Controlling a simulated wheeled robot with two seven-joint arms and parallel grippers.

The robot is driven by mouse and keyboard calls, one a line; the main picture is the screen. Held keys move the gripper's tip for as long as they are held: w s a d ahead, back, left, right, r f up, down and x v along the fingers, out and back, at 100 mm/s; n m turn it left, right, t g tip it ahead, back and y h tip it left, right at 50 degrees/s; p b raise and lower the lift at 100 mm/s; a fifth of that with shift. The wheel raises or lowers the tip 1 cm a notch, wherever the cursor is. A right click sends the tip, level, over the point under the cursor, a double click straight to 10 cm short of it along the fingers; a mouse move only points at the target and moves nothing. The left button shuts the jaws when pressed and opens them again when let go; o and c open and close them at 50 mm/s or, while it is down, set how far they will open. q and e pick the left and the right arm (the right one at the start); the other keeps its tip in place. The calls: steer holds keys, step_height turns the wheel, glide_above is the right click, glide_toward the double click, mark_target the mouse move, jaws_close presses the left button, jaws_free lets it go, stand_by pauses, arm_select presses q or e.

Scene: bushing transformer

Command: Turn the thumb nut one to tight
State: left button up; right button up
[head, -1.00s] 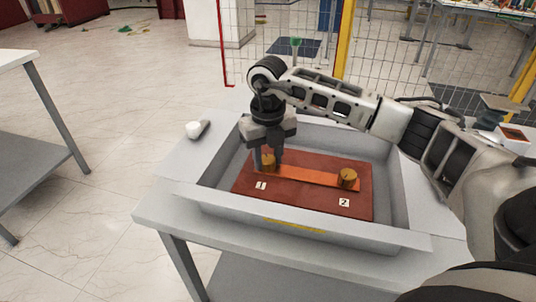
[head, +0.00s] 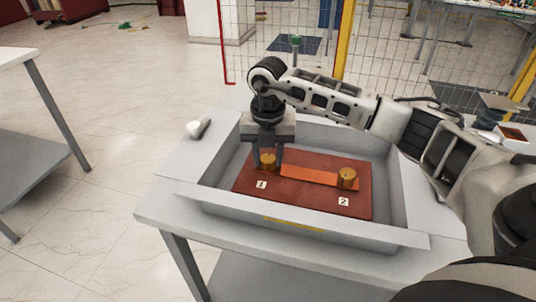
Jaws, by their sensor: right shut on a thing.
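Thumb nut one (head: 268,161) is a brass knob at the left end of an orange bar (head: 308,175), beside the label "1" (head: 261,184). My right gripper (head: 268,164) points straight down over it, with its fingers on either side, shut on the nut. The fingers hide part of the nut. Thumb nut two (head: 347,177) is a like brass knob at the bar's right end, near the label "2" (head: 343,202). My left gripper is not in view.
The bar lies on a red-brown board (head: 300,198) inside a grey tray (head: 215,205) with raised walls. The tray stands on a grey table (head: 160,213). A wire fence (head: 370,60) stands behind.

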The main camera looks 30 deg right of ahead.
mark_target(268, 158)
steer(key=shift+w+r, duration=0.1)
steer(key=shift+r, duration=0.05)
steer(key=o, duration=1)
step_height(268, 158, up, 16)
stand_by(0.3)
